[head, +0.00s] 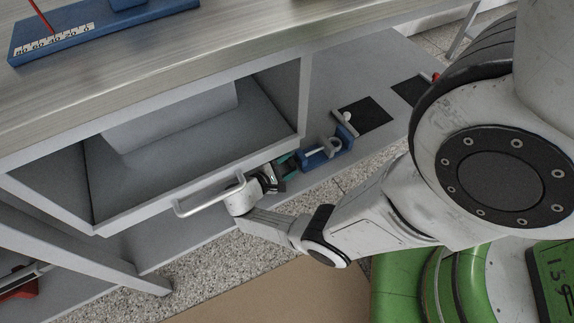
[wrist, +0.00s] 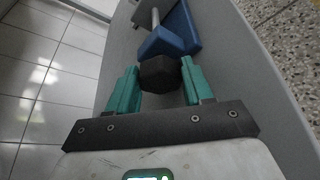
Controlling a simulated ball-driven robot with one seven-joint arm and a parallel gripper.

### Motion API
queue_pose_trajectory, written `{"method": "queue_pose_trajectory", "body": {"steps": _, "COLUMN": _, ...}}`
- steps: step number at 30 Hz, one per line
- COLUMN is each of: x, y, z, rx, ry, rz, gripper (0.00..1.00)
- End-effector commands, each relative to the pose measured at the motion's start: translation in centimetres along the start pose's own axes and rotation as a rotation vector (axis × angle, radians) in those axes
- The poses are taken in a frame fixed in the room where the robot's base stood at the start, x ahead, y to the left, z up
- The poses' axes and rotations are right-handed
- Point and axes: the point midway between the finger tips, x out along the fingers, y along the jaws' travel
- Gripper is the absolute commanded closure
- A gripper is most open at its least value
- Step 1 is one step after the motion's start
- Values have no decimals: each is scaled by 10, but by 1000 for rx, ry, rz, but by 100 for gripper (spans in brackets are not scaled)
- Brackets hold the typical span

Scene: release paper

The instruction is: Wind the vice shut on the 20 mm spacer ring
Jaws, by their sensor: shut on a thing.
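The blue vice (head: 318,160) sits on the grey lower shelf, and part of it shows at the top of the wrist view (wrist: 166,44). A pale ring-like piece (head: 332,145) shows at the vice; I cannot tell whether it is the spacer ring or whether both jaws touch it. A dark faceted knob (wrist: 160,74) is at the near end of the vice. My gripper (wrist: 159,78) has its green fingers on either side of this knob and is shut on it. In the head view my gripper (head: 285,165) reaches in at the vice's left end.
An open drawer (head: 190,180) with a pale handle (head: 209,198) is left of my gripper, very close to it. Black squares (head: 366,114) lie on the shelf beyond the vice. The bench top (head: 230,55) overhangs behind. Speckled floor lies in front.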

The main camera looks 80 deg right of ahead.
Motion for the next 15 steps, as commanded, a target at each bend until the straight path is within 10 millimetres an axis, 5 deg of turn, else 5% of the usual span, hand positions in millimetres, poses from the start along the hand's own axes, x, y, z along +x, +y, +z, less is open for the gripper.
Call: {"method": "queue_pose_trajectory", "body": {"steps": 15, "x": 0, "y": -4, "z": 0, "rx": 181, "ry": -1, "rz": 74, "gripper": 80}}
